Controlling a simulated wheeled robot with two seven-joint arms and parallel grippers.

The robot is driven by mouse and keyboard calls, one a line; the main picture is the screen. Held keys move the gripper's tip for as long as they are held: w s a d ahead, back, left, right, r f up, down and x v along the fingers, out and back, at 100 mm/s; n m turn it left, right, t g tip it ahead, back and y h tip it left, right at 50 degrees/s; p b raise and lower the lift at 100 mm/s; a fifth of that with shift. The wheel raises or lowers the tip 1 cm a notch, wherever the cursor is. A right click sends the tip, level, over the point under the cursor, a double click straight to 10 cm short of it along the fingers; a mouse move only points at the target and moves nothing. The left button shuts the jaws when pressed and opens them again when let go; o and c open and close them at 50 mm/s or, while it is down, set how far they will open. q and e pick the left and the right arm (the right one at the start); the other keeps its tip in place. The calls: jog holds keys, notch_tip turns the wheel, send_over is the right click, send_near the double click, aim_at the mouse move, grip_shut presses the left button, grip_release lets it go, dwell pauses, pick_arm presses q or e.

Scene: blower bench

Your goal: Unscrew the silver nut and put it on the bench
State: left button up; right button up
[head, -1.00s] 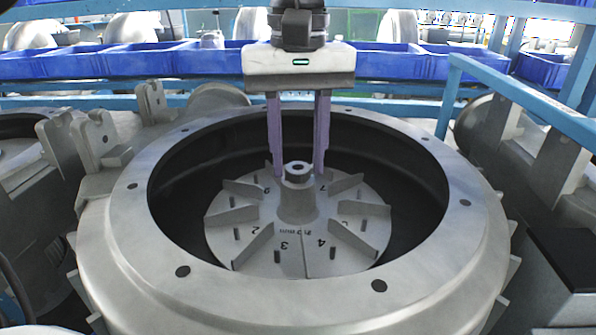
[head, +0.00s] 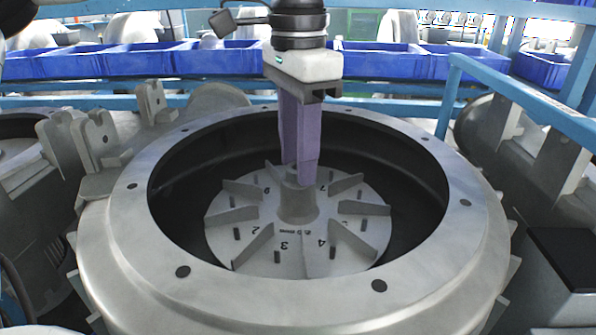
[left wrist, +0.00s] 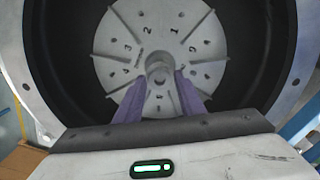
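The silver nut (left wrist: 158,71) sits on top of the central hub (head: 298,205) of the finned impeller disc (head: 240,243), inside a large grey round housing (head: 130,240). My left gripper (head: 299,174) points down at the hub, and its purple fingers straddle the nut. In the head view the fingers overlap and hide most of the nut. In the left wrist view the fingertips lie on either side of it, very near; I cannot tell whether they press on it. My right gripper is in neither view.
The housing's wide flange (head: 420,255) with bolt holes rings the impeller. A blue rail (head: 520,100) stands at the right, and blue bins (head: 380,62) line the back. A dark flat-topped block (head: 565,258) lies at the right edge.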

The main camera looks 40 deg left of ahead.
pick_arm(q)
jog(key=c, duration=0.8)
jog(key=n, duration=0.6)
jog(key=shift+c, duration=0.2)
jog(key=n, duration=1.9)
jog(key=o, duration=0.8)
